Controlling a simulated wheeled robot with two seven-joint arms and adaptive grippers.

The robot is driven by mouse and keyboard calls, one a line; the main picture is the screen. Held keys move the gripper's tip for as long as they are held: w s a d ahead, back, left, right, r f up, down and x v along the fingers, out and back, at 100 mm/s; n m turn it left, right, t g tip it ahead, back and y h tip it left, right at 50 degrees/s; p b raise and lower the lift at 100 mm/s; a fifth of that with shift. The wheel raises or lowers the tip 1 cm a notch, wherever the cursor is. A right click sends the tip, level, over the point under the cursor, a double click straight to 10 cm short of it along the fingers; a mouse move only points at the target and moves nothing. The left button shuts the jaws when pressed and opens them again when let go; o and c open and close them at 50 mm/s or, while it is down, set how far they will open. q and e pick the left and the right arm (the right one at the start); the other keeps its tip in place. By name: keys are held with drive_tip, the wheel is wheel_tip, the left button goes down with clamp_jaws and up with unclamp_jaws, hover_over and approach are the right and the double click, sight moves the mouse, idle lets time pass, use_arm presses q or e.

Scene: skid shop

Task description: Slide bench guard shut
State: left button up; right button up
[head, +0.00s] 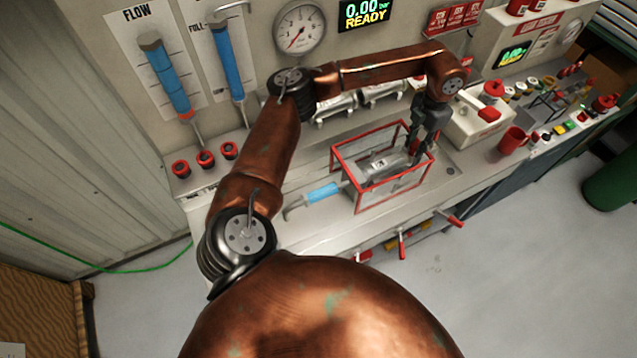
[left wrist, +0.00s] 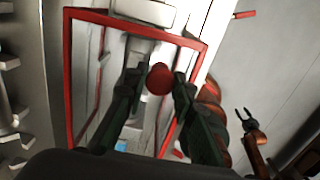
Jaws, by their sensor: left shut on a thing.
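The bench guard (head: 395,186) is a clear box with a red frame on the grey bench. It stands around a silver cylinder (head: 378,165), which shows through its panels. In the left wrist view the guard's red frame (left wrist: 68,60) fills the left and middle. My left gripper (head: 421,145) is at the guard's right end. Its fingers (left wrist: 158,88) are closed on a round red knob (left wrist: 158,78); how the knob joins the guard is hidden. My right gripper (left wrist: 246,119) shows small at the right of the left wrist view, empty with its fingers apart.
Red-handled valves (head: 402,243) project from the bench front. A gauge (head: 299,27) is on the back panel.

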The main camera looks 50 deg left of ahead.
use_arm(q)
drive_tip(key=shift+w, duration=0.1)
drive_tip(key=shift+w+d+b, duration=0.15)
drive_tip(key=shift+w+d, duration=0.05)
drive_tip(key=shift+w, duration=0.35)
drive_tip(key=shift+w+d+b, duration=0.15)
drive_tip(key=shift+w, duration=0.4)
drive_tip(key=o, duration=0.9)
wheel_tip(320, 180, up, 8)
drive_tip(key=p, duration=0.4)
drive_tip(key=shift+f+p, duration=0.25)
drive_tip(key=shift+p, duration=0.15)
